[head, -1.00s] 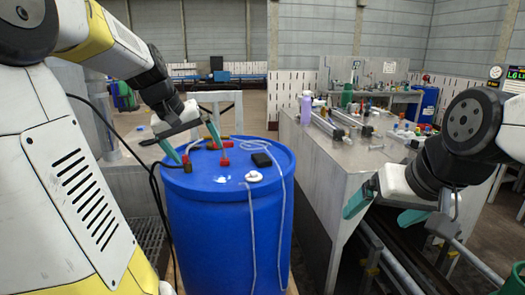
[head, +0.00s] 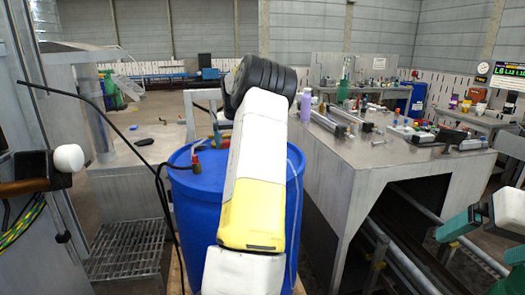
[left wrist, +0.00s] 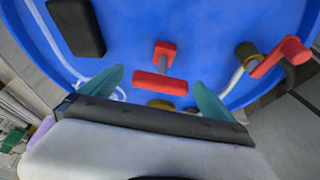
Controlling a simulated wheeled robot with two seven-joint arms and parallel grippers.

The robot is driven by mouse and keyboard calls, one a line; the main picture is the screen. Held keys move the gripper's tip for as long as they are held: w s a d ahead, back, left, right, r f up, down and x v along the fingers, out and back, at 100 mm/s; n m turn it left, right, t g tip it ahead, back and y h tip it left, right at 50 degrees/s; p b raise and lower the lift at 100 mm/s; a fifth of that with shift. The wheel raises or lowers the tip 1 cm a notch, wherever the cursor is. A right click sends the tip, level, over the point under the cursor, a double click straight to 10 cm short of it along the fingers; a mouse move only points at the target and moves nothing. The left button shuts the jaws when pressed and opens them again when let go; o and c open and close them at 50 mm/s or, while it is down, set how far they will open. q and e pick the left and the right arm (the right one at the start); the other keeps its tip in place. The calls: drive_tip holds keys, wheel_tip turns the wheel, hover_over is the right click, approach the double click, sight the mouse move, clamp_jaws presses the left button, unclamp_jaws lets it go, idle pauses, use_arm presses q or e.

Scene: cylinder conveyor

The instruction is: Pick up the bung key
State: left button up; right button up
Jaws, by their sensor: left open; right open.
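What looks like the bung key shows in the left wrist view as a red bar (left wrist: 159,83) joined by a short grey shaft to a red block (left wrist: 165,52). It is on top of the blue drum (left wrist: 205,35). My left gripper (left wrist: 159,77) is open, with its teal fingers on either side of the red bar. I cannot tell whether they touch it. In the head view my left arm hides most of the top of the drum (head: 187,225). My right gripper (head: 487,238) is open and empty at the lower right, away from the drum.
A brass fitting with a red handle (left wrist: 280,57) stands near the drum's rim. A black box (left wrist: 76,27) lies on the drum top. A black hose (head: 160,200) runs down the drum's left side. A metal table (head: 345,165) with bottles and parts stands to the right.

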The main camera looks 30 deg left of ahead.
use_arm(q)
drive_tip(key=x, duration=0.6)
drive_tip(key=shift+s, duration=0.1)
drive_tip(key=c, duration=1.9)
drive_tip(key=shift+c, duration=0.2)
